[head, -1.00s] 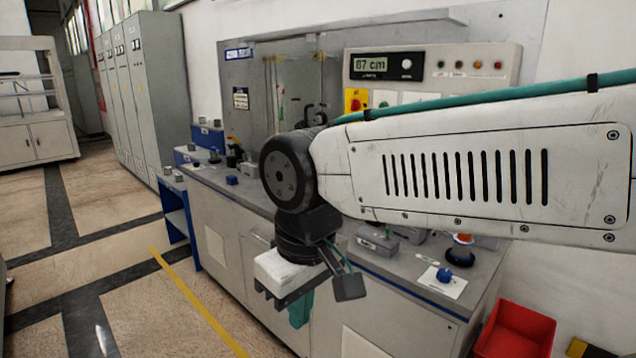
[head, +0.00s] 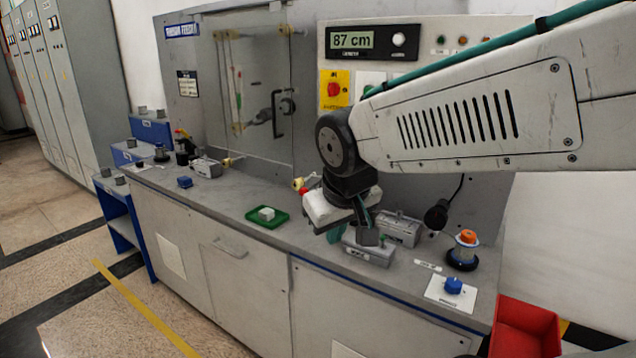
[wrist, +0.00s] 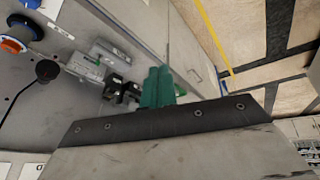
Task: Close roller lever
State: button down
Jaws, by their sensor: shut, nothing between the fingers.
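I cannot tell for sure which part is the roller lever. A grey metal block (head: 368,252) and a second grey block with a small top part (head: 399,229) sit on the bench by my gripper. A red and yellow part (head: 304,185) lies just left of my wrist, partly hidden.
A green tray (head: 282,219) with a white block is left of my gripper. A black round knob (head: 436,217), an orange-topped blue spool (head: 463,249) and a blue knob (head: 453,286) stand to the right. A red bin (head: 523,330) is by the bench's right end. A clear panel with a handle stands behind.

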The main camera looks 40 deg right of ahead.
jog(key=w+d+t+h, duration=0.1)
jog(key=w+d+t, duration=0.2)
jog(key=w+d, duration=0.35)
jog(key=w+d+t+h, duration=0.15)
jog(key=w+d, duration=0.25)
jog(key=w, duration=0.6)
jog(key=w+d+f+n+t+y, duration=0.2)
jog(key=w+d+t+y, duration=0.4)
jog(key=w, duration=0.4)
jog(key=n+t+y, duration=0.2)
jog(key=t+y, duration=0.2)
jog(key=y, duration=0.1)
send_over(307, 190)
notch_tip(307, 190, down, 2)
jog(key=shift+g, duration=0.25)
jog(key=shift+s+f, duration=0.2)
jog(key=shift+f, duration=0.8)
jog(key=shift+s+f, duration=0.2)
jog(key=shift+f, duration=0.75)
